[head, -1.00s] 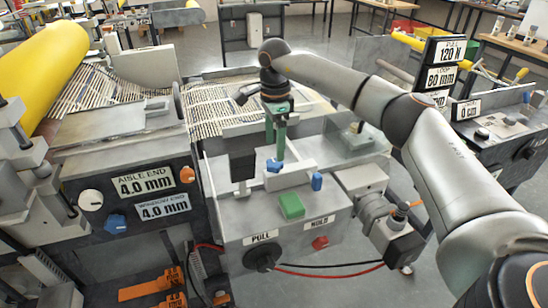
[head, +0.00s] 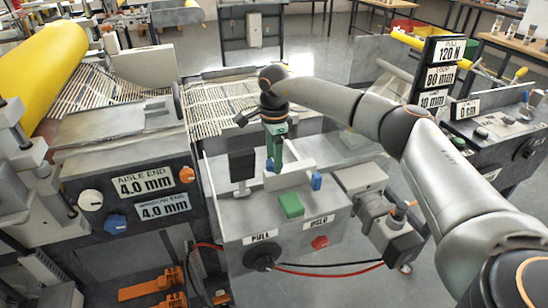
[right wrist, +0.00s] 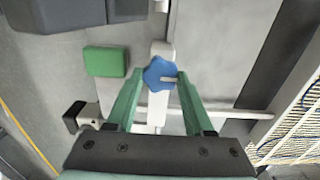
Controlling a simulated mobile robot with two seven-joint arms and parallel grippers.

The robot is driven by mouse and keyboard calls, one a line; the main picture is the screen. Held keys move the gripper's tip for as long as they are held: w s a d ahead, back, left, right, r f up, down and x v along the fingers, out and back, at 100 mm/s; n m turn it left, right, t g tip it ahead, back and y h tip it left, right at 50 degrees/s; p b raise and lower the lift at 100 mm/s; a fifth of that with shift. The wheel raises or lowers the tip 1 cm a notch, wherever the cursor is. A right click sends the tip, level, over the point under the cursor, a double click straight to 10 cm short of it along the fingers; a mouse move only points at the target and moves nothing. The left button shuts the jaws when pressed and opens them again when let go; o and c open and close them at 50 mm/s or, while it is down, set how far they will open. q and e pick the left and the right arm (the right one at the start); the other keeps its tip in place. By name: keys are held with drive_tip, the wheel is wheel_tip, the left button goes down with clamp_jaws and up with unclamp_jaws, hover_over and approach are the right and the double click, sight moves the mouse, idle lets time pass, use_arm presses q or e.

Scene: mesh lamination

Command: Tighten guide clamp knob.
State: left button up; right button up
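The blue star-shaped guide clamp knob (right wrist: 160,73) sits on a pale guide block in the right wrist view. In the head view, the knob (head: 269,165) is mostly hidden by my right gripper (head: 274,160). In the right wrist view, the green fingers of my right gripper (right wrist: 159,76) are open, one on each side of the knob. The tips are at about the knob's edges; a small gap seems to remain, and I cannot tell whether they touch it. My left gripper is not in view.
The slatted web (head: 222,108) lies behind. A grey motor unit (head: 383,223) juts out at right.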

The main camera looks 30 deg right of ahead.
clamp_jaws()
idle(0.3)
drive_tip(key=m+p, duration=0.2)
drive_tip(key=m, duration=0.1)
drive_tip(key=shift+r+m, duration=0.15)
drive_tip(key=shift+m, duration=0.15)
drive_tip(key=m+p, duration=0.2)
drive_tip(key=m, duration=0.2)
drive_tip(key=shift+m, duration=0.3)
drive_tip(key=m+p, duration=0.2)
drive_tip(key=m, duration=0.3)
drive_tip(key=m+p, duration=0.2)
drive_tip(key=m, duration=0.2)
drive_tip(key=shift+m, duration=0.5)
